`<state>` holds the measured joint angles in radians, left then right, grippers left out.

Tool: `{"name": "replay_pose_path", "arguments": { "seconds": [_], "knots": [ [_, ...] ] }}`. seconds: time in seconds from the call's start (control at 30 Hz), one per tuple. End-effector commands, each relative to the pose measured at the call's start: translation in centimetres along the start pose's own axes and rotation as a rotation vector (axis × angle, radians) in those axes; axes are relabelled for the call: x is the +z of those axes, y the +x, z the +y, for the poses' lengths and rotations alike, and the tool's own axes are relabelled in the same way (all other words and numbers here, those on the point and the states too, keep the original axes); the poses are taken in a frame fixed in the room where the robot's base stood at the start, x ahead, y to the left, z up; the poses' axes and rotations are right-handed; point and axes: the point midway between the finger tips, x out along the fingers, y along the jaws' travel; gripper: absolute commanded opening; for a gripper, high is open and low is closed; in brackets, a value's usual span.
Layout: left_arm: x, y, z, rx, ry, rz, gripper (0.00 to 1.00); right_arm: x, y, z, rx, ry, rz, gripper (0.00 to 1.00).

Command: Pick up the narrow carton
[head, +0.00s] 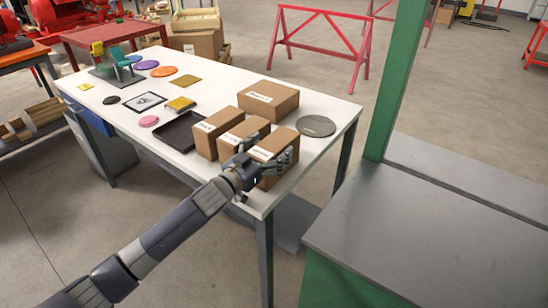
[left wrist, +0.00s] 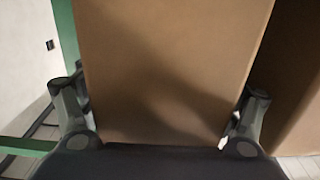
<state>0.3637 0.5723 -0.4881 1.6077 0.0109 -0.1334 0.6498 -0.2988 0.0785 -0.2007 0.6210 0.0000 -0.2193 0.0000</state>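Several brown cartons stand close together at the near right of the white table. They are a left carton (head: 209,137), a middle carton (head: 243,133), a front right carton (head: 272,150) and a wide carton (head: 268,100) behind. Their labels are too small to read surely, so I cannot tell by label which is the narrow one. My left gripper (head: 278,163) is at the front right carton. In the left wrist view, a carton face (left wrist: 170,65) fills the space between the spread fingers (left wrist: 163,108); a small gap shows beside the right finger. My right gripper is out of view.
A dark tray (head: 182,132) lies left of the cartons, and a dark round disc (head: 316,126) lies right of them. Another carton (left wrist: 298,80) stands close on the right in the left wrist view. A green post (head: 397,80) and grey bench (head: 420,230) are at the right.

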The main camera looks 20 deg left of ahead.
Motion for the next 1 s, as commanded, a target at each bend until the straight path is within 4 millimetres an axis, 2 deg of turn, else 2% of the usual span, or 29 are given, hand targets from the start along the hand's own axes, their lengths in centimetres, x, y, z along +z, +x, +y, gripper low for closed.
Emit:
{"name": "replay_pose_path", "arguments": {
  "seconds": [0.03, 0.2, 0.67, 0.77, 0.93, 1.0],
  "knots": [
    [0.0, 0.0, 0.0, 0.000, 0.000, 0.000, 0.70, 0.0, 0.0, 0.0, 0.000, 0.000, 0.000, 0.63],
    [0.0, 0.0, 0.0, 0.000, 0.000, 0.000, 0.33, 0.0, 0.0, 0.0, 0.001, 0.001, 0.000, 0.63],
    [-0.6, 0.0, 0.0, 0.001, 0.000, 0.006, 0.32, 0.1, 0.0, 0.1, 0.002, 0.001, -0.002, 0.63],
    [-1.4, 0.0, 0.0, 0.001, 0.002, 0.007, 0.32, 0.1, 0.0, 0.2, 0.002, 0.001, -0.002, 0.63],
    [-4.2, 0.0, 0.0, 0.002, 0.003, 0.009, 0.32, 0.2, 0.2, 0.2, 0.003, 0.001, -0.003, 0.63],
    [-3.6, -1.0, 1.1, 0.006, -0.004, 0.003, 0.32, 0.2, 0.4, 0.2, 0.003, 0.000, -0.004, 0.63]
  ]
}}
